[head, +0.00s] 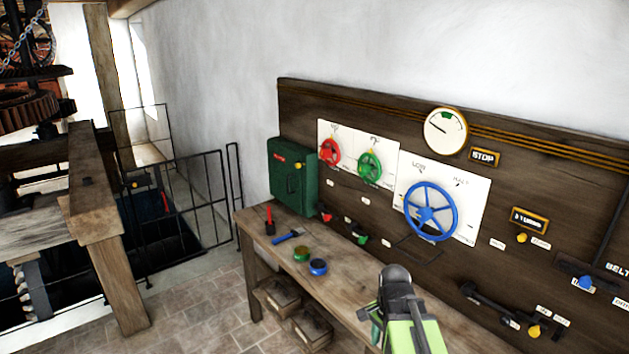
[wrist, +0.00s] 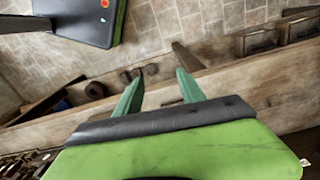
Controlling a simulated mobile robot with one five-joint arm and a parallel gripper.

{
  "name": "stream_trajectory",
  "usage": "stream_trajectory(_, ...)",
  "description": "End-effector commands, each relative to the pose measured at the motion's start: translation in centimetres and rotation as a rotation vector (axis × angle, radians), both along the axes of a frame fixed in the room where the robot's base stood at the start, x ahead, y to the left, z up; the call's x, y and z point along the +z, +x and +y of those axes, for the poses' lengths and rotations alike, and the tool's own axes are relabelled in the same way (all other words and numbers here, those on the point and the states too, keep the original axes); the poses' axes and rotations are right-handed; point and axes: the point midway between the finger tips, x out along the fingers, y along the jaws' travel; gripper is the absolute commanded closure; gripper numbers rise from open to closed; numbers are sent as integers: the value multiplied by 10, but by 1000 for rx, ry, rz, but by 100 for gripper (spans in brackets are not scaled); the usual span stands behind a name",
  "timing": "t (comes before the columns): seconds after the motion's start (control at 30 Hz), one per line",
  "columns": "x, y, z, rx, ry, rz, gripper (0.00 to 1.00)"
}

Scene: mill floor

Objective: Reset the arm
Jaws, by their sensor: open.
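My gripper (wrist: 158,82) shows in the wrist view as two green fingers spread apart, with nothing between them. Behind the fingers lie a long wooden edge and the tiled floor. In the head view my green and grey arm (head: 405,310) stands at the bottom right of centre, in front of the wooden bench (head: 345,300). The fingers are mostly hidden there by the arm.
The bench carries a red-handled tool (head: 269,222), a blue tool (head: 288,237), a green tin (head: 302,254) and a blue tin (head: 318,267). Behind it a dark board (head: 300,110) holds a blue handwheel (head: 431,211), red and green valves and a gauge (head: 445,130). Railings (head: 185,200) stand left.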

Motion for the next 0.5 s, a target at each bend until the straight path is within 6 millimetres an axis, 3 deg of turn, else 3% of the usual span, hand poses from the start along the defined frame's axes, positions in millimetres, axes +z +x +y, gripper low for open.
stream_trajectory(0.03, -11, -5, 25, 141, 0, 0, 53)
stream_trajectory(0.13, -14, -11, 50, 406, 0, 0, 53)
stream_trajectory(0.3, -11, -19, 50, 751, 0, 0, 53)
stream_trajectory(0.5, -11, -18, 51, 1009, 0, 0, 53)
